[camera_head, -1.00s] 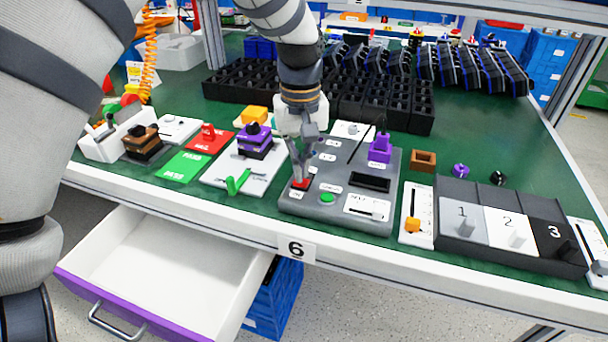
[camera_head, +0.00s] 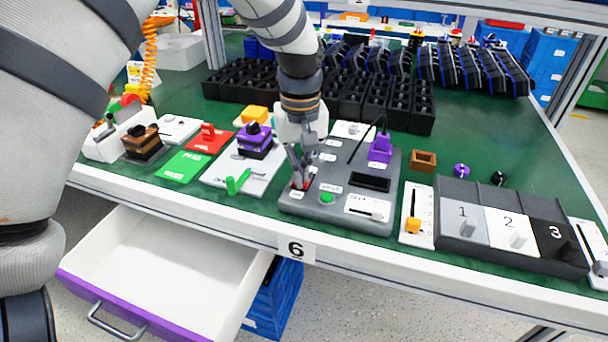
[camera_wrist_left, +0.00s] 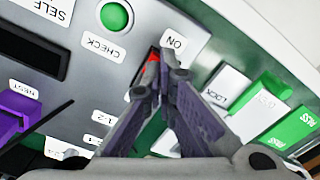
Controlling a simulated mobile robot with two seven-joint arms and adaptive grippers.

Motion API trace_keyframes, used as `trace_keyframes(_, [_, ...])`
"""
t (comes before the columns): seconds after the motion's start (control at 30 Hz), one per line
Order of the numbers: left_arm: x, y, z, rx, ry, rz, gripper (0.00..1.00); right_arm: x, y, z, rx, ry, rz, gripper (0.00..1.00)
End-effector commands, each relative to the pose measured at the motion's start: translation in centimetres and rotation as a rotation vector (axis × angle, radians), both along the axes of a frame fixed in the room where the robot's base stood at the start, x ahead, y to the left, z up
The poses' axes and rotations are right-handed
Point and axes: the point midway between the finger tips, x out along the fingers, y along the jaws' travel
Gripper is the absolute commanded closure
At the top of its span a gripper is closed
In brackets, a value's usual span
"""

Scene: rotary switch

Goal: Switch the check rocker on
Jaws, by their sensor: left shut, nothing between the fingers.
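The grey control panel (camera_head: 330,212) stands on the green table, near the front edge. Its red rocker (camera_head: 306,180) is at the panel's left front, mostly hidden by my left gripper (camera_head: 299,183). In the left wrist view a red sliver of the rocker (camera_wrist_left: 152,68) shows between the ON label and the fingertips. My left gripper (camera_wrist_left: 160,84) is shut and empty, its tips pointing down at the rocker. I cannot tell whether they touch it or how the rocker is tilted. A CHECK label (camera_wrist_left: 101,45) lies near the round green button (camera_wrist_left: 115,16). The right gripper is not in view.
A purple plug piece (camera_head: 380,149) and a dark slot (camera_head: 370,182) are on the panel. A white plate with a green latch (camera_head: 237,183) lies to its left. Numbered blocks (camera_head: 463,213) stand to the right. An open drawer (camera_head: 170,270) is below the table edge.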

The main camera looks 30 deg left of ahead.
Motion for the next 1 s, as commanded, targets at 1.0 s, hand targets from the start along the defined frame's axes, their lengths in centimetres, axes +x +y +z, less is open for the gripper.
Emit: trace_keyframes(1.0, [0.0,0.0,6.8,0.001,-0.002,0.000,1.00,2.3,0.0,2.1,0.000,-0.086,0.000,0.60])
